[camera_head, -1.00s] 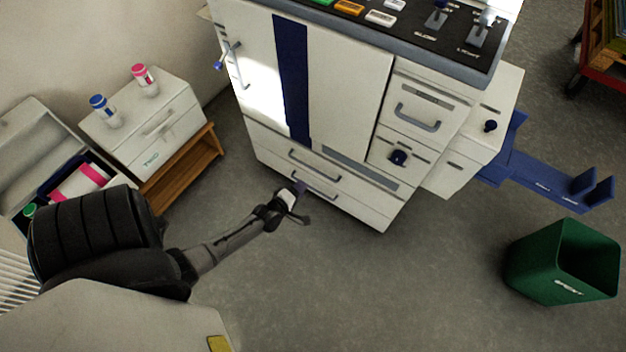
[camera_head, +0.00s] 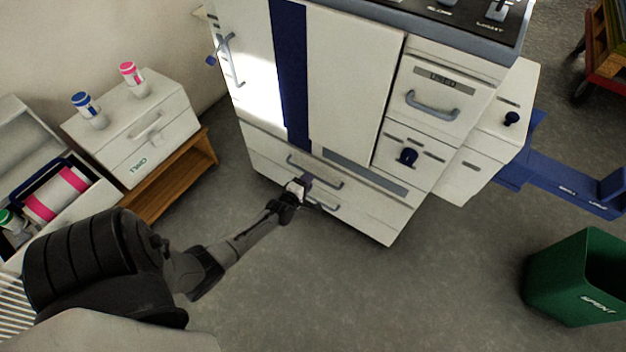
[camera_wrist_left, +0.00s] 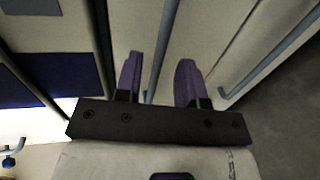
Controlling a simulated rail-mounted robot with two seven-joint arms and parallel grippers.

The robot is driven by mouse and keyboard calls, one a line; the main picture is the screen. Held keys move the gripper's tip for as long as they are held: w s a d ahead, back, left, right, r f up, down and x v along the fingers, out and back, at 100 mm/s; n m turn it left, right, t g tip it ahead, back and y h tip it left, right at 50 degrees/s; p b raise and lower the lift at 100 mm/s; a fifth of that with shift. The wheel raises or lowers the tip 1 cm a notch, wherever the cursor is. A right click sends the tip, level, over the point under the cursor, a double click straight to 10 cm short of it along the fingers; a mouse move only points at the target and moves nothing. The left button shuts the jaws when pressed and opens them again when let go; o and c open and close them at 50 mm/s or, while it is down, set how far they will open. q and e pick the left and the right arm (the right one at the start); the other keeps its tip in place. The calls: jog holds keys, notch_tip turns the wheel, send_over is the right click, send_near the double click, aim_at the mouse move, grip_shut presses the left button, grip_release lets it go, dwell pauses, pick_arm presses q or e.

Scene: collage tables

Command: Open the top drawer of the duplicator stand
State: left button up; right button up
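The duplicator stand is the low part of the big white machine, with two wide drawers that look shut. The top drawer (camera_head: 268,150) has a grey bar handle (camera_head: 327,175). The lower drawer (camera_head: 362,222) has a similar handle (camera_head: 322,206). My left gripper (camera_head: 306,181) is at the top drawer's handle. In the left wrist view, the purple fingers of my left gripper (camera_wrist_left: 160,78) are apart, and the top handle's bar (camera_wrist_left: 169,40) runs through the gap between them. The lower handle (camera_wrist_left: 268,68) lies to the right of the fingers. My right gripper is not in view.
A small white cabinet (camera_head: 165,150) with two bottles stands left on a wooden stand (camera_head: 180,180). A green bin (camera_head: 570,285) stands at the right, near a blue low frame (camera_head: 560,178). The grey floor before the drawers is clear.

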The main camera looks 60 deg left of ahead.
pick_arm(q)
jog(key=shift+b+x, duration=0.95)
jog(key=shift+x, duration=1.1)
grip_shut()
